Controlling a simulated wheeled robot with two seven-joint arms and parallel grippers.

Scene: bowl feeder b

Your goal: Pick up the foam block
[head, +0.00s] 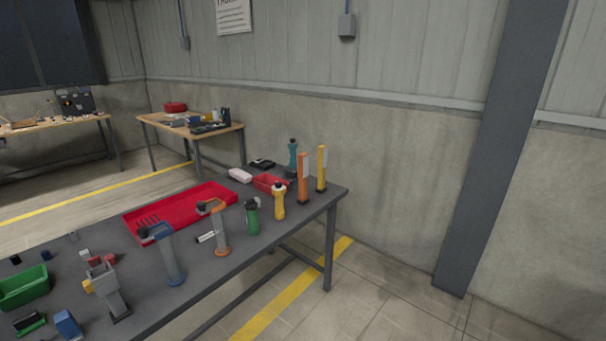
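A pale pink block (240,175) with rounded edges lies on the dark table at its far side, just past the right end of the red tray; it looks like the foam block, though its material is hard to tell at this size. A small blue block (67,323) stands at the near left of the table. Neither of my grippers is in the picture, so I see nothing held.
The dark table (262,255) carries a red tray (190,221), a small red bin (268,178) and a green bin (22,290). Upright tools, including a yellow bottle-like one (280,203) and an orange one (304,178), line its near edge. Floor at right is clear.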

